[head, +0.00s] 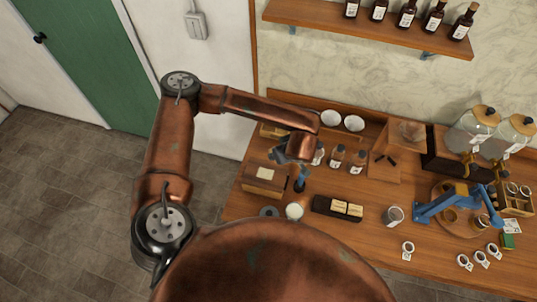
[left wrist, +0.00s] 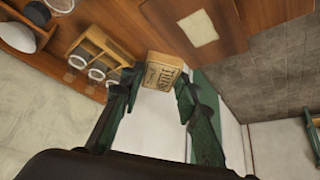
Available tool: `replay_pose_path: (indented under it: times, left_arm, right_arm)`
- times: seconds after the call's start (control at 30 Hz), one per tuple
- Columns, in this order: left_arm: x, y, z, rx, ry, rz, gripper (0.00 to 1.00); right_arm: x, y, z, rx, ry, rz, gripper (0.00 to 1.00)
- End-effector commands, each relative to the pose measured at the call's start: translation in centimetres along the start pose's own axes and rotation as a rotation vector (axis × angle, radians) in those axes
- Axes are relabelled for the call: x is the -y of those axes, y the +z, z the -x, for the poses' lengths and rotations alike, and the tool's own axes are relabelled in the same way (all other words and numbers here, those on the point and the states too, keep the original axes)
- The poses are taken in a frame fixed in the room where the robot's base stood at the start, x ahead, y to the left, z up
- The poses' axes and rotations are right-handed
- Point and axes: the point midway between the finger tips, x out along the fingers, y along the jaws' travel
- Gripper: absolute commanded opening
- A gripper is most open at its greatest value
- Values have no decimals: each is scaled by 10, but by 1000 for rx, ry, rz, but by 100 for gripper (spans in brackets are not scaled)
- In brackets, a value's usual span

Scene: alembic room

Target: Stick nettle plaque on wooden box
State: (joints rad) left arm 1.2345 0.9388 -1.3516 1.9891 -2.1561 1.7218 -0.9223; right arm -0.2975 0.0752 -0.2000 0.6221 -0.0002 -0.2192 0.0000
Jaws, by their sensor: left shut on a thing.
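My left gripper (head: 281,157) is above the back left of the table. In the left wrist view its dark green fingers (left wrist: 158,88) are shut on a small tan plaque (left wrist: 165,72) with dark lettering, too small to read surely. The wooden box (head: 262,188) stands on the table's left end, just below and left of the gripper in the head view, with a pale square on top. It also shows in the left wrist view (left wrist: 228,14), apart from the held plaque. In the head view the held plaque is hard to make out. My right gripper is not in view.
A dark tray (head: 322,207) with two pale plaques (head: 346,208) lies right of the box. Small bottles (head: 337,157) and white bowls (head: 354,123) stand behind. A white cup (head: 294,211) is in front. A blue jointed stand (head: 440,205) is at right.

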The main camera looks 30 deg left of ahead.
Motion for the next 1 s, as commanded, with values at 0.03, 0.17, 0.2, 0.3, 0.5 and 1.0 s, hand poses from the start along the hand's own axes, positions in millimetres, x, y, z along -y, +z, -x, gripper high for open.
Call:
replay_pose_path:
  times: [0.03, 0.17, 0.2, 0.3, 0.5, 1.0]
  left_arm:
    - [4, -2, 3, 2, -77, 117, 17]
    - [20, 4, -10, 3, -253, 424, 17]
    - [24, 5, -13, 2, -295, 501, 17]
    - [34, 10, -18, 3, -376, 646, 17]
    - [43, 15, -24, 3, -443, 769, 17]
    - [44, 29, -48, 5, -444, 775, 17]
  right_arm:
    - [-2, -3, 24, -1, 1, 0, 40]
    - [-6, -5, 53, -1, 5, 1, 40]
    - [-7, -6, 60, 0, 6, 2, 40]
    - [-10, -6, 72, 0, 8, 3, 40]
    - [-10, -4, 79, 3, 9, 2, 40]
    - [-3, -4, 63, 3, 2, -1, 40]
